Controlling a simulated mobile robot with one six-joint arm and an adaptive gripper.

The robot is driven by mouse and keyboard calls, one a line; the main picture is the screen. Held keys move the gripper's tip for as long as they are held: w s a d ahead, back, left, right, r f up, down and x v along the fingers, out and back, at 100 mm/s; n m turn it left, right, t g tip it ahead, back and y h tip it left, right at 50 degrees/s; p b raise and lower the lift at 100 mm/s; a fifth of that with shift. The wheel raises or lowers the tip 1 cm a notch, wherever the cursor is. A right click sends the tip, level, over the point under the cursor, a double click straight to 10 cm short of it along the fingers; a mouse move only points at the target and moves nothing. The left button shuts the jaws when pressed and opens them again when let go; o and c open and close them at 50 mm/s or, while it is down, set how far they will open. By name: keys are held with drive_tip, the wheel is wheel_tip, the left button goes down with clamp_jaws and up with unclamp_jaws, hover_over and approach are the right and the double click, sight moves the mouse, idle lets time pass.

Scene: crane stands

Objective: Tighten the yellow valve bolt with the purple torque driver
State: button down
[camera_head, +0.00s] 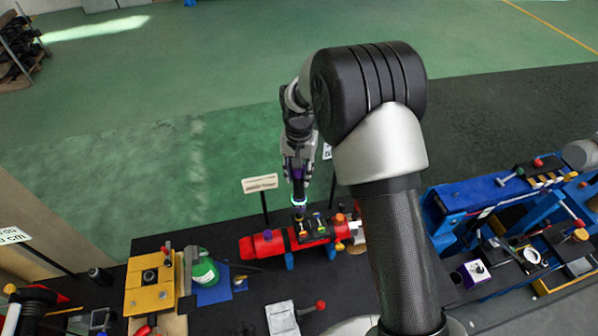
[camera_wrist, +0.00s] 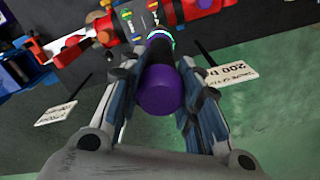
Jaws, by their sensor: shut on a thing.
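My gripper (camera_head: 298,168) is shut on the purple torque driver (camera_head: 298,187), which hangs nearly upright with its tip down. In the wrist view the driver's purple end (camera_wrist: 160,92) lies between the two fingers. A glowing cyan ring shows near its lower end. Below is a red valve body (camera_head: 262,246) with a dark top plate bearing small coloured bolts. In the wrist view a yellow bolt (camera_wrist: 126,14) shows to the left of the driver. The driver's tip is at or just above the valve's top; whether it touches a bolt is hidden.
Signs on posts, one a cream sign (camera_head: 260,183), stand close beside the valve. A blue stand (camera_head: 470,205) is at right.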

drive_tip(key=shift+f+b, duration=0.55)
drive_tip(key=shift+f, duration=0.1)
drive_tip(key=shift+f+b, duration=0.15)
drive_tip(key=shift+b, duration=0.45)
idle(3.4)
drive_tip(key=shift+r+p, duration=1.5)
drive_tip(key=shift+r, duration=1.15)
drive_tip(key=shift+f, duration=0.1)
